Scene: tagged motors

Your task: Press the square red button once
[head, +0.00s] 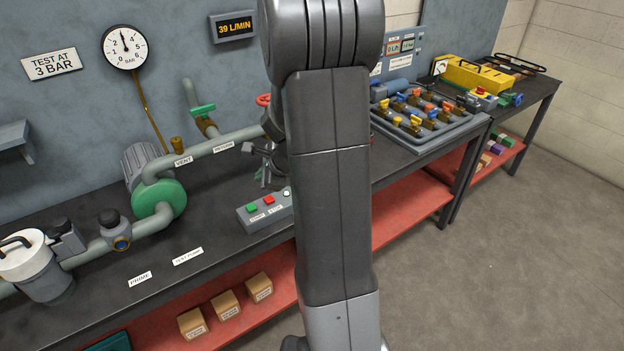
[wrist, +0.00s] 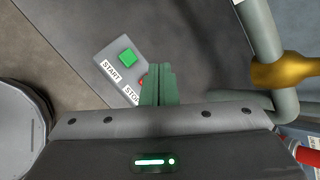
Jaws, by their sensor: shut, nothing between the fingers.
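The square red button (head: 268,200) sits on a grey control box (head: 248,222), between a square green button (head: 251,208) and a pale button (head: 286,193). In the wrist view, only a sliver of the red button (wrist: 142,83) shows beside my gripper (wrist: 158,70), near the STOP label (wrist: 131,96). The green button (wrist: 128,56) is in full view there, by the START label. My gripper's fingers are together and empty, in front of the red button in this view. Whether they touch it, I cannot tell.
Pipes with a green pump (head: 158,198) and a green-handled valve (head: 202,111) stand behind and left of the box. A pipe with a brass fitting (wrist: 285,72) is at the right in the wrist view. The bench front, by the labels, is clear.

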